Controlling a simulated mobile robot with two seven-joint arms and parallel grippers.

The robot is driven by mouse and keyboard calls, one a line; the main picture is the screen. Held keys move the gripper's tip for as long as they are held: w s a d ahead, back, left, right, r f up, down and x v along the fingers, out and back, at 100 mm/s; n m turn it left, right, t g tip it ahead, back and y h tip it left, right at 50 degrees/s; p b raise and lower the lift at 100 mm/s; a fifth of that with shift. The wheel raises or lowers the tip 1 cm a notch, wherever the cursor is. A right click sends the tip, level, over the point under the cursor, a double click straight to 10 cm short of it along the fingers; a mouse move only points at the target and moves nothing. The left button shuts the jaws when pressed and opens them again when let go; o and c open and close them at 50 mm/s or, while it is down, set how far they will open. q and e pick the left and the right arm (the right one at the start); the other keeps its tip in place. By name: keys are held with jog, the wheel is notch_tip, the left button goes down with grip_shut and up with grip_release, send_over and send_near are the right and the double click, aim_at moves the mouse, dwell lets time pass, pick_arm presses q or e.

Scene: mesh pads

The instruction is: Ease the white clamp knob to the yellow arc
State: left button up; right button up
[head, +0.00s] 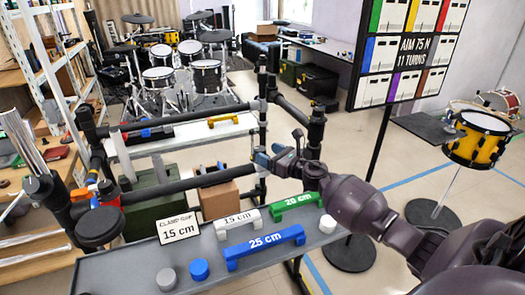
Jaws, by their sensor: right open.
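My right gripper (270,155) is open beside the black tube frame (235,173), near its upright post. Its blue-tipped fingers seem empty, and I cannot tell whether they touch the tube. No white knob on a clamp and no yellow arc can be made out. A small white round piece (327,224) stands at the right end of the grey shelf (130,272), and a pale grey cylinder (166,279) stands at its front. I cannot tell whether either is the clamp knob. My left gripper is not in view.
The shelf holds a white 15 cm bar (237,222), a blue 25 cm bar (265,247), a green 20 cm bar (297,206), a blue cylinder (199,269) and a "15 cm" sign (179,229). A board (410,50) reads "AIM 75 N 11 TURNS". Drums stand behind.

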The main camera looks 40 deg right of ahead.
jog(key=v, duration=0.6)
jog(key=shift+s, duration=0.35)
jog(key=shift+d, duration=0.1)
jog(key=s+a+f+m+h, duration=0.1)
jog(key=s+a+f+m, duration=0.2)
jog(key=m, duration=0.6)
jog(key=s+a+f+m+g+h, duration=0.1)
jog(key=s+a+f+m+h, duration=0.1)
jog(key=m, duration=0.8)
jog(key=s+a+f+m+g+h, duration=0.1)
jog(key=s+a+f+m, duration=0.3)
jog(key=m, duration=0.6)
jog(key=shift+s+a+f+h, duration=0.1)
jog(key=shift+s+f+h, duration=0.25)
jog(key=shift+s, duration=0.2)
jog(key=s+a+f+m+g, duration=0.2)
jog(key=s+a+f+m, duration=0.2)
jog(key=s, duration=0.5)
jog(key=s+a+f+m+g, duration=0.2)
jog(key=s+a+f+m, duration=0.2)
jog(key=s, duration=0.6)
notch_tip(320, 180, down, 2)
jog(key=shift+a+f+m+g, duration=0.2)
jog(key=shift+a+m+g, duration=0.1)
jog(key=shift+a, duration=0.65)
